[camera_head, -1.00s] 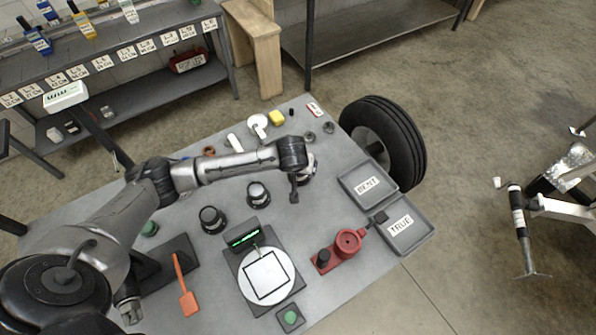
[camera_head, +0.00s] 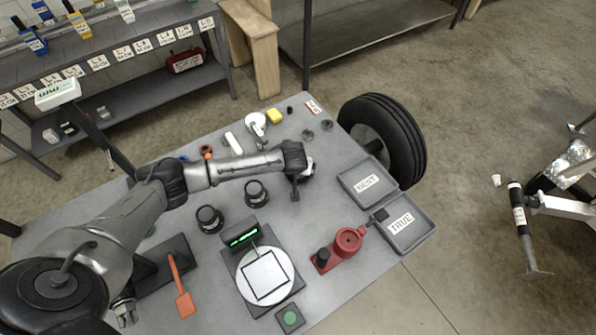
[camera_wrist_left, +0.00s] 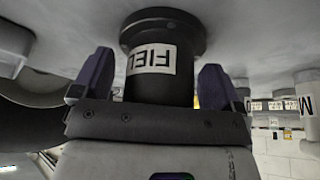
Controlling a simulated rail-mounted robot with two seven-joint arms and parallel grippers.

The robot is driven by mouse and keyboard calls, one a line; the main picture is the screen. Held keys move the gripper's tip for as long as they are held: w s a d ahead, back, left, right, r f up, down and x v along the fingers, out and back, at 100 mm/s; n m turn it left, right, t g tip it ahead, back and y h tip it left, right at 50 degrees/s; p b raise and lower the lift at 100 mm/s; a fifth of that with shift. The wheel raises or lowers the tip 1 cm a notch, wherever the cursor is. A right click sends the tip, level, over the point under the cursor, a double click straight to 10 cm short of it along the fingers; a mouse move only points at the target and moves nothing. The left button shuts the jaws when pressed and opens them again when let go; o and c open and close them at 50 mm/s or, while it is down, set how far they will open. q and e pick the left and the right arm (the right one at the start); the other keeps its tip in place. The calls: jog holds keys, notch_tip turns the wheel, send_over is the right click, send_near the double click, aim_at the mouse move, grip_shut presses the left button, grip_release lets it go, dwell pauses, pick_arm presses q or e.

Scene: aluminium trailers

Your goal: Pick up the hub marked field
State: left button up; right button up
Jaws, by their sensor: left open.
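The hub marked FIELD (camera_wrist_left: 150,55) is a dark, flanged cylinder with a white label, upside down in the left wrist view. My left gripper (camera_wrist_left: 155,85) is open, with one finger on each side of the hub's body. Whether the fingers touch it I cannot tell. In the head view my left wrist and gripper (camera_head: 296,180) are at the hub (camera_head: 308,167) and hide most of it. Two similar dark hubs stand on the table, one in the middle (camera_head: 256,193) and one further left (camera_head: 209,220). My right gripper is not in view.
A black tyre (camera_head: 405,140) stands beyond the table's right edge.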

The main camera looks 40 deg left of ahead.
pick_arm(q)
jog(key=c, duration=1.4)
jog(key=shift+c, duration=0.3)
jog(key=shift+r, duration=0.15)
